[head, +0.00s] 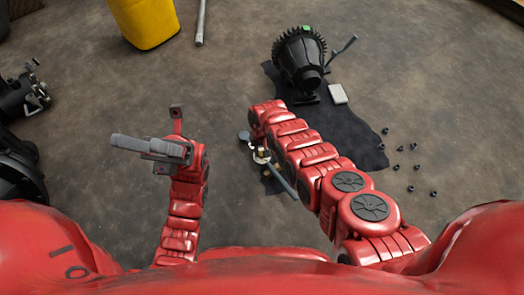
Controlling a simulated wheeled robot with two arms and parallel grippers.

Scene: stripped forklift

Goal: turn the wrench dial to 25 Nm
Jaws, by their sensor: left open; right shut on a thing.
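A slim grey tool (283,182), which looks like the wrench, sticks out down and right from beneath my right arm. My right gripper (260,154) is shut on it low over the floor, near small brass-coloured and pale parts. The arm hides much of the tool, and the dial and its reading cannot be made out. My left gripper (160,146) is open, to the left of the wrench and apart from it. A long grey piece lies across the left gripper; I cannot tell whether it is a finger.
A black gear housing (300,58) stands on a dark mat (345,128) beyond my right arm, beside a small white block (338,94). Several nuts (413,165) lie at right. A yellow bin (145,22) and a metal rod (200,24) are at the back. Black machinery (18,140) stands at left.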

